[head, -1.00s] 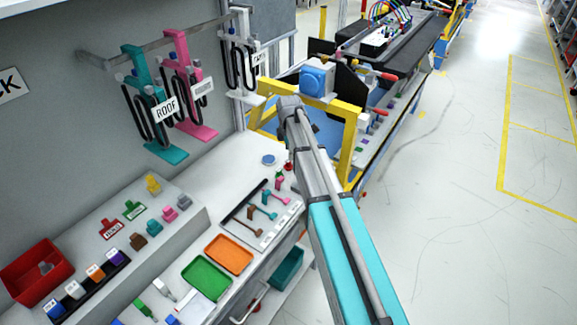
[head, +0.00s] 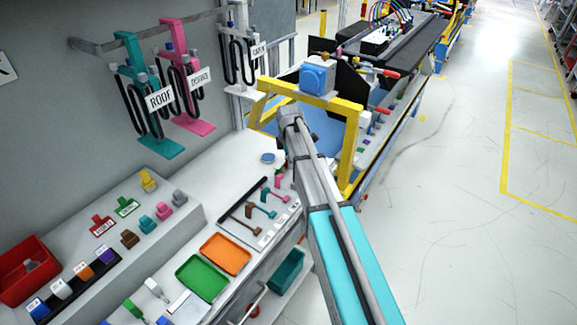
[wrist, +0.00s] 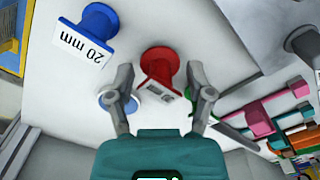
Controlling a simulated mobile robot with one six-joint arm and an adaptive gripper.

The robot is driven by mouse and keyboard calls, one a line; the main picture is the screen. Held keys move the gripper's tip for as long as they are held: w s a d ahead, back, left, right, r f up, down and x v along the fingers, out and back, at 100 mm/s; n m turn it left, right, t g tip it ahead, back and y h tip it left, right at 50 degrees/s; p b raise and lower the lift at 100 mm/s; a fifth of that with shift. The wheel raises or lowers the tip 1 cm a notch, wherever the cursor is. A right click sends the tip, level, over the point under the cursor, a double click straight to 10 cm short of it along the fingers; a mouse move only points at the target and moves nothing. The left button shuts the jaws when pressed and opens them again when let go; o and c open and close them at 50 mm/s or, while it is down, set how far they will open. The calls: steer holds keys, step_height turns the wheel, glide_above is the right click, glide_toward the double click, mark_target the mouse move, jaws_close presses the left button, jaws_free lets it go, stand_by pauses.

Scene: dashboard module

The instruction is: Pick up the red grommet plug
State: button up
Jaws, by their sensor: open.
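The red grommet plug (wrist: 160,62) stands on the white worktop in the upper middle of the wrist view. It has a round red flange and a narrower body, with a small grey label tag (wrist: 160,94) on the near side. My gripper (wrist: 159,78) is open, with one finger to the left and one to the right of the plug. A gap shows on each side, and I cannot tell the height of the fingertips over the worktop. In the head view my arm hides the gripper, and I cannot make out the red plug there.
A blue plug (wrist: 98,24) labelled "20 mm" stands to the upper left in the wrist view. A blue-and-white round piece lies behind the left finger, a green piece beside the right. In the head view, orange (head: 226,254) and green (head: 202,277) trays lie left of my arm.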

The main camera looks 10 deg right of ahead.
stand_by(0.5)
steer(key=c, duration=0.7)
steer(key=shift+o, duration=0.2)
steer(key=shift+r, duration=0.15)
step_height(320, 180, up, 3)
steer(key=p, duration=0.3)
steer(key=shift+f, duration=0.2)
steer(key=s+r+p, duration=0.9)
steer(key=s, duration=0.4)
steer(key=shift+r+p, duration=0.4)
steer(key=shift+s+r, duration=0.15)
steer(key=shift+s, duration=0.35)
